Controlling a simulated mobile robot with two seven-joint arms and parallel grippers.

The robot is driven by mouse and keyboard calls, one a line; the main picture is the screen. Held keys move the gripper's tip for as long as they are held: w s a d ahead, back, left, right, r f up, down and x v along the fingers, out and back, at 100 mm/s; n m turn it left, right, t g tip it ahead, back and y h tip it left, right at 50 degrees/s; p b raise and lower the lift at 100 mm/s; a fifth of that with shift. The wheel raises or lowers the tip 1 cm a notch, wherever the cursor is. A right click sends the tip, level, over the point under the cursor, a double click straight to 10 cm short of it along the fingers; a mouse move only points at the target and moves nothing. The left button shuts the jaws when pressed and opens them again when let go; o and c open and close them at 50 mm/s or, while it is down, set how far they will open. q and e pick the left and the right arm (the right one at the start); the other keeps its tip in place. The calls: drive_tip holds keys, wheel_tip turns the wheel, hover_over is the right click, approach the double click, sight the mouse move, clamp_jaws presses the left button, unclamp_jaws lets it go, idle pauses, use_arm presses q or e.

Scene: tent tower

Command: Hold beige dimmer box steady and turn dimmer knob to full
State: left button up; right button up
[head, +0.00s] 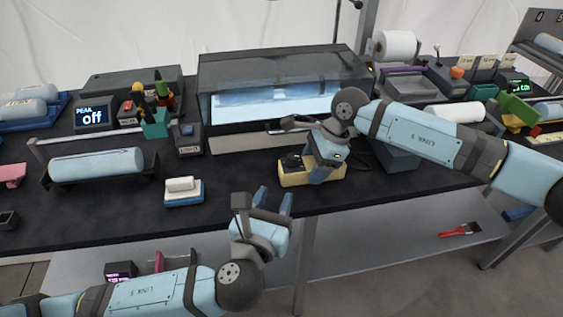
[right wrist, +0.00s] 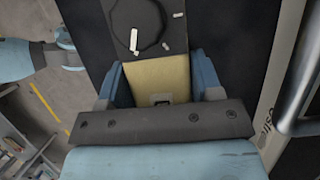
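The beige dimmer box (head: 296,179) sits near the front edge of the dark table. Its dark top plate and round black dimmer knob (head: 291,161) face up. In the right wrist view the knob (right wrist: 140,22) has a white pointer line and white marks around it. My right gripper (head: 318,177) is over the right part of the box, its fingers against two opposite sides of the beige body (right wrist: 160,82). My left gripper (head: 274,199) is open and empty, in front of the table edge, below and left of the box.
Behind the box stands a grey glass-fronted case (head: 285,75). A red brush (head: 460,230) lies on the lower shelf.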

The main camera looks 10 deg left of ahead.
drive_tip(key=o, duration=0.4)
drive_tip(key=shift+r, duration=0.1)
